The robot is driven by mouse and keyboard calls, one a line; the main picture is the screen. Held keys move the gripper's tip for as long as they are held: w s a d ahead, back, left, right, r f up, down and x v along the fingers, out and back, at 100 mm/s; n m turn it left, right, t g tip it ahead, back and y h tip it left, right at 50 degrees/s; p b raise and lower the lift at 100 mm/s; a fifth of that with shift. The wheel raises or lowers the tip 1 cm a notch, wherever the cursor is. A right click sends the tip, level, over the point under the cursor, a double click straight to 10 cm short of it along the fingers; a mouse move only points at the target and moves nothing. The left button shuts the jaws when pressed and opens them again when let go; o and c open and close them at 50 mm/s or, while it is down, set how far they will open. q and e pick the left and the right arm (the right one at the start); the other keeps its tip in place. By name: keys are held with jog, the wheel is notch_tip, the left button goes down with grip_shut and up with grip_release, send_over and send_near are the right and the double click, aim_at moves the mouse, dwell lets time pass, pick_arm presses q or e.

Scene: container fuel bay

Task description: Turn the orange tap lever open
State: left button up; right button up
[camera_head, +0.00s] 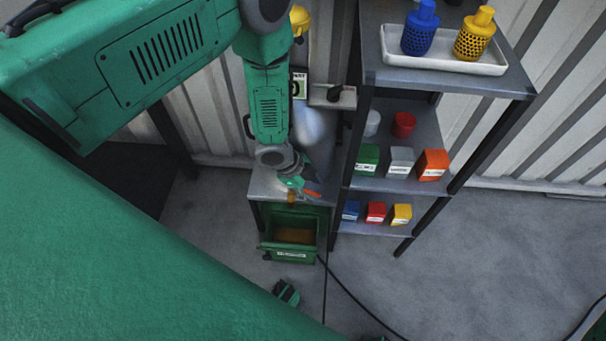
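The orange tap lever (313,194) is a small orange piece at the front edge of a grey metal stand (262,184). My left arm reaches down from the upper left, and my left gripper (297,184) is right beside the lever, on its left. The gripper covers part of the tap area. I cannot tell whether it touches the lever, and its fingers are too small to show whether they are open or shut. A small brass-coloured part (291,197) shows just below the gripper.
Below the stand is a green open-topped bin (265,247) with brown inside. To the right stands a dark shelf rack (445,82) with coloured boxes and a white tray (396,58) holding blue and yellow canisters. A black cable (352,298) crosses the open floor.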

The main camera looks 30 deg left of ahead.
pick_arm(q)
jog(key=v, duration=0.9)
jog(key=shift+r, duration=0.2)
